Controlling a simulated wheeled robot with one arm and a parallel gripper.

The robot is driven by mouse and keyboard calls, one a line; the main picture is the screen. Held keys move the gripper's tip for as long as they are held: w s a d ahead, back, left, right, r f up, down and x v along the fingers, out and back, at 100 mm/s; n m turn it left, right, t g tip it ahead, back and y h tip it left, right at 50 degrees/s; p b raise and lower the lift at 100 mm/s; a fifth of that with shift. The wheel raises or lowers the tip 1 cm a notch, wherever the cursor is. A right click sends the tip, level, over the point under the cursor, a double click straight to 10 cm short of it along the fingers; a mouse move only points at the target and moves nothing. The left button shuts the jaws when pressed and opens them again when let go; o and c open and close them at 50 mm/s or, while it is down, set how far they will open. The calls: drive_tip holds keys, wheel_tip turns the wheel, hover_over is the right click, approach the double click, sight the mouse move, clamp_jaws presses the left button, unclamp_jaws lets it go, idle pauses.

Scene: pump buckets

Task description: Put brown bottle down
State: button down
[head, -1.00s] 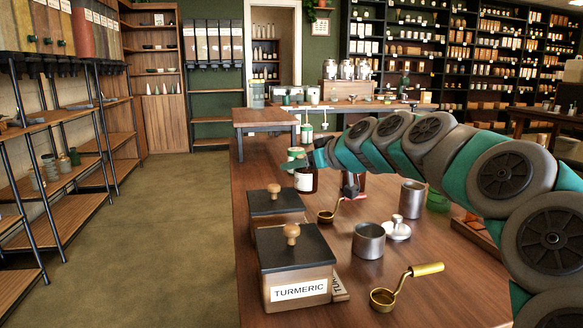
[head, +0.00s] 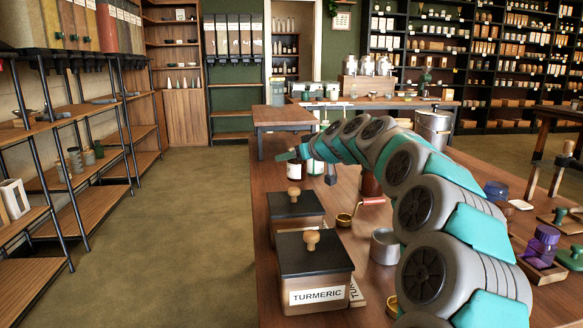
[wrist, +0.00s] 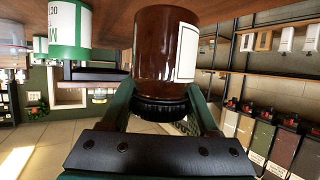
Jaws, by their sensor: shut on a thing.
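The brown bottle (wrist: 163,52) has a white label and a black ribbed cap. In the wrist view, which looks upside down, my gripper (wrist: 163,106) is shut on that cap, one green finger on each side. The bottle's base is close to the wooden table (wrist: 108,14); I cannot tell whether it touches. In the head view the bottle (head: 294,171) shows below my gripper (head: 290,154), behind the dark-lidded boxes.
The black-lidded boxes (head: 296,203) and turmeric box (head: 315,275) stand nearer. The wooden riser (head: 285,115) stands behind.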

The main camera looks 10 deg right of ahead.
sight(291, 167)
drive_tip(key=shift+f, duration=1.75)
drive_tip(key=shift+f, duration=0.15)
drive_tip(key=shift+c, duration=0.6)
unclamp_jaws()
drive_tip(key=shift+r, duration=0.2)
drive_tip(key=b+v, duration=0.1)
drive_tip(key=v, duration=1.1)
